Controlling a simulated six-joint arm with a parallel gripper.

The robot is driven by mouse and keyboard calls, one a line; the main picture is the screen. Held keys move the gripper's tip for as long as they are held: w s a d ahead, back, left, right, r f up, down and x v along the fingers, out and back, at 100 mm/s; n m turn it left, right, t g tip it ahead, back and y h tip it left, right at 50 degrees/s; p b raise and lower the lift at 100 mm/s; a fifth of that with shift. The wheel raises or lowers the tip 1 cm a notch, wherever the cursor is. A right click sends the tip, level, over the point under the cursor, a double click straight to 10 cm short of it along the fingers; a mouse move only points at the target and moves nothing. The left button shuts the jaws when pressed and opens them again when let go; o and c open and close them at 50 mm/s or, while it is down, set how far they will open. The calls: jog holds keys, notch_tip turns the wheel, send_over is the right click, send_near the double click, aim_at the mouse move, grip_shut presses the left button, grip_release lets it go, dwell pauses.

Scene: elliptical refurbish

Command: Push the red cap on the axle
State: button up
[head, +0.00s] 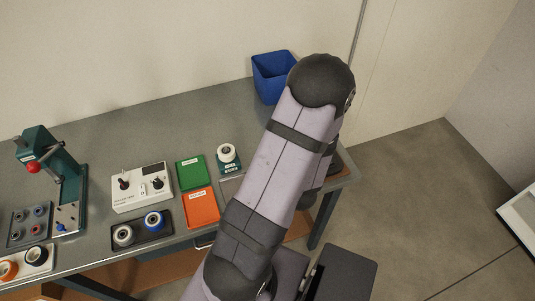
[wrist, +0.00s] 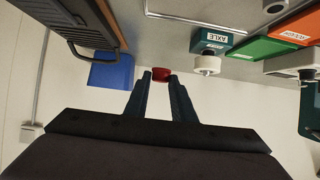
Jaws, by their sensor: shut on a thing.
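The red cap (wrist: 161,73) is between the two fingertips of my gripper (wrist: 161,77) in the wrist view, and the gripper is shut on it. The axle stand (wrist: 215,38) is a teal block with an "AXLE" label, to the right of the cap in the wrist view, with a white wheel (wrist: 207,65) on it. The cap is apart from the stand. In the head view the axle stand (head: 232,168) with its white wheel (head: 226,151) is left of my arm. My gripper and the red cap are hidden behind my arm there.
A blue bin (head: 270,75) stands at the table's back right. Green (head: 190,172) and orange (head: 201,208) trays lie left of the axle stand. Further left are a white control box (head: 142,187), a dark tray with two wheels (head: 139,245) and a teal press (head: 60,160).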

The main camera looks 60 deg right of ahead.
jog(key=w+r+n+t+y+p, duration=0.1)
jog(key=w+n+y, duration=0.2)
jog(key=w, duration=0.1)
jog(key=w+r+n+t+y, duration=0.1)
jog(key=w+r+n+y, duration=0.1)
jog(key=w+n+y, duration=0.1)
jog(key=w+a+r+n+t+y+p, duration=0.1)
jog(key=w+n+y, duration=0.2)
jog(key=w, duration=0.2)
jog(key=shift+w+r+t+p, duration=0.3)
jog(key=shift+w, duration=0.05)
jog(key=shift+d, duration=0.1)
jog(key=shift+f, duration=0.1)
jog(key=shift+f, duration=0.1)
jog(key=shift+f+b, duration=2.7)
jog(key=shift+b, duration=0.25)
jog(key=shift+p, duration=0.4)
